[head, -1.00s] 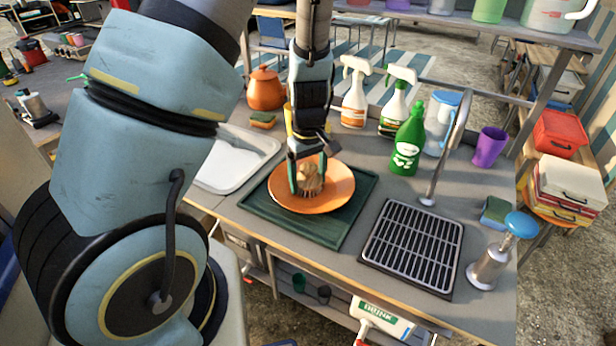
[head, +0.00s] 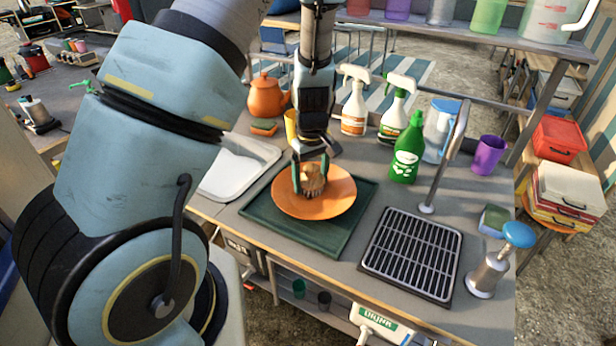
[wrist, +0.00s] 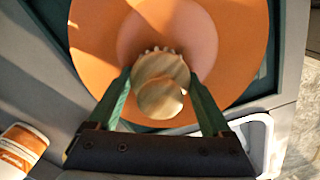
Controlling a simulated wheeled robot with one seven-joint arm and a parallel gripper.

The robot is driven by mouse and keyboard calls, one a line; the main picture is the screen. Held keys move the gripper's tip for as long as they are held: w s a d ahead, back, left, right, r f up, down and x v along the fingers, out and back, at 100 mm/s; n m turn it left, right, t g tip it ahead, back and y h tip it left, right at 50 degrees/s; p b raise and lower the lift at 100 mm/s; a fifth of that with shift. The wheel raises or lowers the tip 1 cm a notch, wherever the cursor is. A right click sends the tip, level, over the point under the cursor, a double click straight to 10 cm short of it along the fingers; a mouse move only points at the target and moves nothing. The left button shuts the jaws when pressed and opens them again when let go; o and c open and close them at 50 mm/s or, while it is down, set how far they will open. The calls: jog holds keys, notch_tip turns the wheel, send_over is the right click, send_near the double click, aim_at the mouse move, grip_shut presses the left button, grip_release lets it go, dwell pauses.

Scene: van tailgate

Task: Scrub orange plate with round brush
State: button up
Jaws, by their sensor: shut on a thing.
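The orange plate (head: 340,200) lies flat on a dark green mat (head: 262,222) on the counter. It fills much of the wrist view (wrist: 95,45). The round brush (head: 312,180) has a wooden top and pale bristles. My gripper (head: 310,178) is shut on it from above, one green finger on each side.
A white tray (head: 238,168) is left of the mat and a drain grille (head: 412,252) right of it. Behind stand two spray bottles (head: 354,105), (head: 394,112), a green bottle (head: 407,150) and a tap (head: 445,165). A soap pump (head: 490,265) stands at the right.

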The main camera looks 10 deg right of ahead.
aim_at(315, 186)
jog(key=shift+s+d, duration=0.1)
jog(key=shift+s, duration=1.5)
jog(key=shift+w, duration=0.1)
jog(key=shift+w+r+p, duration=0.1)
jog(key=shift+w+p, duration=0.4)
jog(key=shift+w, duration=1.3)
jog(key=shift+r, duration=0.1)
notch_tip(315, 186, up, 6)
jog(key=p, duration=0.4)
